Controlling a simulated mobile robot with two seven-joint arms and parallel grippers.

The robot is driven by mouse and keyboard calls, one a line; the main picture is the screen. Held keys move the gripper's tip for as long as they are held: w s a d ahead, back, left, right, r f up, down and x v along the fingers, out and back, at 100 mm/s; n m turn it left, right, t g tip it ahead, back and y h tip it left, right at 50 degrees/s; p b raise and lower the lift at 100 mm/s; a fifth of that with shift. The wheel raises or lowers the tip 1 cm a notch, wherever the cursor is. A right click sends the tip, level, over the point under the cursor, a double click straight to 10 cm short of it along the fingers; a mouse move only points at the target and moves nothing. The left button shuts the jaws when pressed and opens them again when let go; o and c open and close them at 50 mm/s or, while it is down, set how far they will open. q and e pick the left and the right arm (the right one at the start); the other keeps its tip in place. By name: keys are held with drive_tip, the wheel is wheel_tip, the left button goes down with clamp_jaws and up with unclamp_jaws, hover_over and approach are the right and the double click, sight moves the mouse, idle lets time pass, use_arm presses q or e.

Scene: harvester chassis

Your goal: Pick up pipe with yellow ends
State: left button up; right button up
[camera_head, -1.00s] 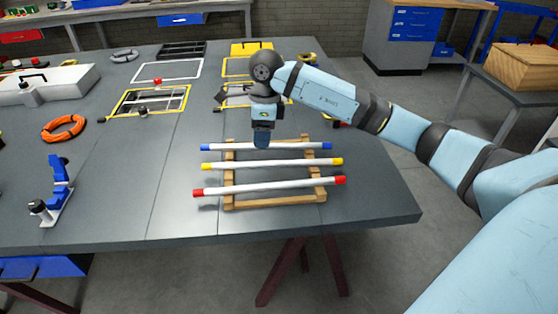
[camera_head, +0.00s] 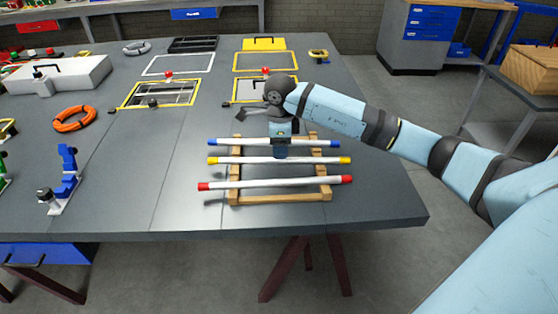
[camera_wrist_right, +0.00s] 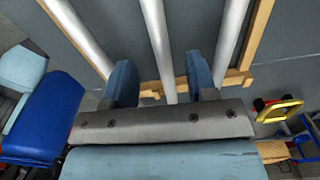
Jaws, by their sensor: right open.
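The pipe with yellow ends (camera_head: 240,160) is the middle one of three white pipes on a wooden rack (camera_head: 280,197) on the table. My right gripper (camera_head: 281,155) is open over the rack, at the blue-ended and yellow-ended pipes. In the right wrist view its two blue fingers (camera_wrist_right: 160,80) stand apart, one on each side of the middle pipe (camera_wrist_right: 157,40). I cannot tell how far above it the fingertips are. The pipe's coloured ends are outside the wrist view. My left gripper is not in view.
The pipe with blue ends (camera_head: 235,142) lies behind and the pipe with red ends (camera_head: 260,184) in front, both close by on the rack. An orange ring (camera_head: 74,118) and a blue-and-white part (camera_head: 66,175) are at the left. The table between them and the rack is clear.

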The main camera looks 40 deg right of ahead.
sight(279, 161)
wheel_tip(279, 161, down, 4)
drive_tip(key=shift+s+d+f, duration=0.1)
drive_tip(key=shift+d+f, duration=0.05)
drive_tip(key=shift+f, duration=0.1)
clamp_jaws()
drive_tip(key=shift+r, duration=0.1)
